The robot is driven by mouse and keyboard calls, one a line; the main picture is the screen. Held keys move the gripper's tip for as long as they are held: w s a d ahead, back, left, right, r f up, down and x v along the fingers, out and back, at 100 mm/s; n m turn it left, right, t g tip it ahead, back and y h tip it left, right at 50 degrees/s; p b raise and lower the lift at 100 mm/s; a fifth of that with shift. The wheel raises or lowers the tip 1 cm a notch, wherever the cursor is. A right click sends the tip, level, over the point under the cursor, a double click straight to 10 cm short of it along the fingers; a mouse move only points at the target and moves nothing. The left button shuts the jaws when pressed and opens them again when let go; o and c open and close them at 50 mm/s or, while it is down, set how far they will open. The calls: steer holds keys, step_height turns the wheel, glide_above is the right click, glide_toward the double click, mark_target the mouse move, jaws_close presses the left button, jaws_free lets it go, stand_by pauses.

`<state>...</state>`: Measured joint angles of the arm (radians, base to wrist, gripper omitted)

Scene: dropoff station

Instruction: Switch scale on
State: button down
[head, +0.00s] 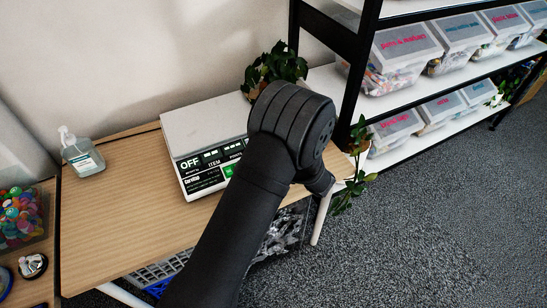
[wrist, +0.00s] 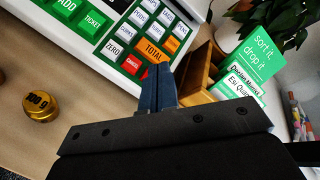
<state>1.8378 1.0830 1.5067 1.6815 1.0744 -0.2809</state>
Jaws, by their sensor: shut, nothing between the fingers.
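The scale (head: 203,122) stands on the wooden table, a white body with a flat pale top and a front panel. Its display (head: 189,163) reads OFF. In the head view my arm hides the gripper and the scale's right part.
A brass weight (wrist: 40,106) and an open wooden box (wrist: 198,72) flank the gripper. A green sign (wrist: 262,58) and a potted plant (wrist: 275,18) stand beyond. A sanitizer bottle (head: 82,155) is at left.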

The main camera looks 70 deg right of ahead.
steer(key=shift+f, duration=0.1)
steer(key=shift+w+d+f, duration=0.1)
steer(key=shift+f, duration=0.2)
steer(key=shift+w+d+f, duration=0.1)
steer(key=shift+d+f, duration=0.05)
steer(key=shift+f, duration=0.2)
stand_by(0.8)
steer(key=shift+r, duration=0.15)
steer(key=shift+s+a+r, duration=0.2)
steer(key=shift+a+r, duration=0.05)
steer(key=shift+r, duration=0.35)
steer(key=shift+s+a+r, duration=0.25)
steer(key=shift+r, duration=0.5)
steer(key=shift+s+a+r, duration=0.2)
steer(key=shift+a+r, duration=0.05)
steer(key=shift+r, duration=0.55)
steer(key=shift+s+a+r, duration=0.25)
steer(key=shift+r, duration=0.5)
steer(key=shift+f, duration=0.1)
